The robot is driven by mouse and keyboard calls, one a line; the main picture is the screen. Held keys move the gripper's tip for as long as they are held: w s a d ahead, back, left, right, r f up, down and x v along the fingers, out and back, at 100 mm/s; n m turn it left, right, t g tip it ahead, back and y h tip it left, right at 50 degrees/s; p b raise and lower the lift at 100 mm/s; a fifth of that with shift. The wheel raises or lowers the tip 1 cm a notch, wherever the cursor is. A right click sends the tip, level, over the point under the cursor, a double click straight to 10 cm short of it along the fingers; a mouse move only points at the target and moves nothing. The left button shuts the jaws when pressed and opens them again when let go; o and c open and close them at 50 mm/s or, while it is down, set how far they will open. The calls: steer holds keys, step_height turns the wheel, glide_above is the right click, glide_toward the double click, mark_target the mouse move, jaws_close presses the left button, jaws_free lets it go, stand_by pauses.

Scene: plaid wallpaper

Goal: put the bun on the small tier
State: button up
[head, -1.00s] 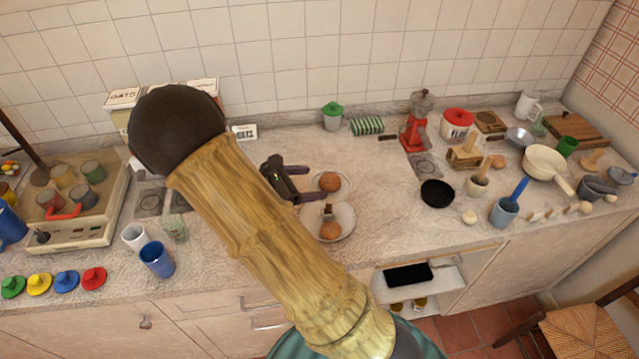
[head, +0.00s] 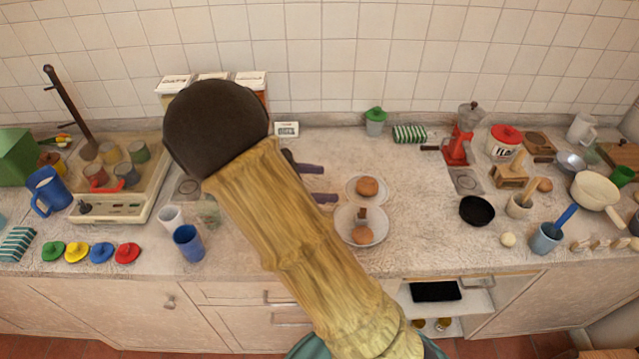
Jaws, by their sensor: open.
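A two-tier stand with pale plates is on the counter right of my arm. The small tier (head: 351,190) shows at the back with a round brown bun (head: 367,187) on it. The large tier (head: 376,222) shows nearer the front, with a second brown bun (head: 362,236) on it and a short brown post (head: 361,214) behind that bun. My gripper (head: 328,183) is just left of the small tier. Its two dark purple fingers are apart and empty, pointing right toward the bun on the small tier without touching it. My arm hides the gripper's base.
A black pan (head: 477,210) and red coffee grinder (head: 460,140) stand to the right. The counter between stand and pan is clear. A tiled wall closes the back.

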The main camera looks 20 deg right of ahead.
steer(key=s+a+f+m+t+y, duration=0.1)
steer(key=s+m+t+y, duration=0.1)
steer(key=s+m+y, duration=1)
steer(key=m+y, duration=0.1)
steer(key=m, duration=0.5)
steer(key=shift+s+a, duration=0.15)
steer(key=shift+s, duration=0.1)
